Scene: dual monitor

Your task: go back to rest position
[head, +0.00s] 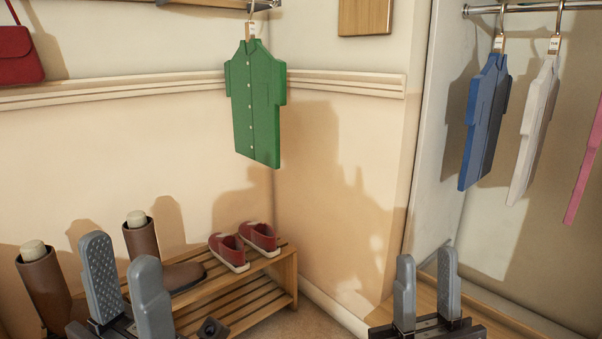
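My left gripper (124,285) is at the lower left, in front of the shoe rack. Its two grey fingers stand apart with nothing between them. My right gripper (427,286) is at the lower right, in front of the wardrobe side. Its fingers point up, apart and empty. Both grippers are cut off by the bottom edge of the view, and the arms behind them are mostly hidden.
A wooden shoe rack (290,275) holds red shoes (228,251) and brown boots (141,240). A green shirt (256,103) hangs from a bar above. Blue (485,120) and white shirts (532,128) hang at right. A red bag (17,55) hangs at upper left.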

